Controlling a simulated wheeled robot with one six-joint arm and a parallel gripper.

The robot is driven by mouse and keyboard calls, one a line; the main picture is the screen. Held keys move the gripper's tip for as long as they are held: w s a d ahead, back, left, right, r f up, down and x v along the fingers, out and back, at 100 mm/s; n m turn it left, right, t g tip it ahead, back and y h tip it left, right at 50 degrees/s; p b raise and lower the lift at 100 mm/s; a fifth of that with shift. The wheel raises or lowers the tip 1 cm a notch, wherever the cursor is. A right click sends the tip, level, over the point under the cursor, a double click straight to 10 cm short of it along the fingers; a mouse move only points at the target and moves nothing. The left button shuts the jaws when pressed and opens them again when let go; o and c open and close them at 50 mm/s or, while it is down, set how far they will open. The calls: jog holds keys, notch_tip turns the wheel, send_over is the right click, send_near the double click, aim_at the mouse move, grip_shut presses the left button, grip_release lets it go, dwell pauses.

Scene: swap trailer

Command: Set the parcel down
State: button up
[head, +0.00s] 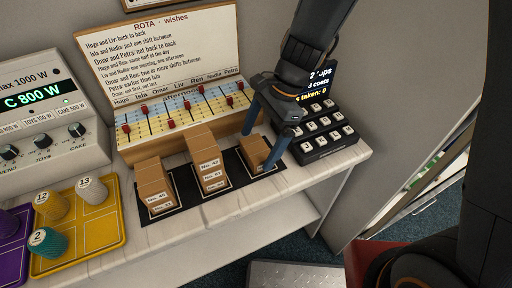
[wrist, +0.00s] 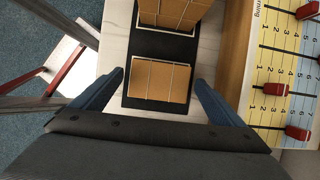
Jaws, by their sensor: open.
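A brown parcel (head: 255,153) sits on the right-hand marked square of a black mat (head: 185,187) on the counter. My gripper (head: 262,150) is open around this parcel, with one blue finger on each side. In the wrist view the parcel (wrist: 159,81) lies between the fingers of the gripper (wrist: 160,85), with a gap on both sides. Parcels are stacked in the middle square (head: 207,160) and in the left square (head: 154,186), with labels on their fronts.
A rota board (head: 160,45) with red sliders stands behind the mat. A black keypad (head: 318,130) is close right of my gripper. A yellow tray (head: 112,238) with numbered cylinders and a power meter box (head: 45,115) are at left. The counter's front strip is clear.

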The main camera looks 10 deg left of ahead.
jog(key=v, duration=1)
jog(key=d+f+n, duration=0.1)
jog(key=d+n, duration=0.1)
jog(key=d, duration=0.2)
jog(key=s+d+f+n+t+h, duration=0.1)
jog(key=d+n, duration=0.1)
jog(key=d, duration=0.2)
jog(key=s+d+f+n+h, duration=0.1)
jog(key=d, duration=0.3)
jog(key=shift+n+t+b, duration=0.35)
jog(key=shift+n+t, duration=0.05)
jog(key=s+d+f+n+t+h, duration=0.1)
jog(key=s+d+n, duration=0.2)
jog(key=d+n, duration=0.3)
jog(key=shift+d+f+h, duration=0.3)
jog(key=shift+d+h, duration=0.1)
jog(key=shift+d, duration=0.7)
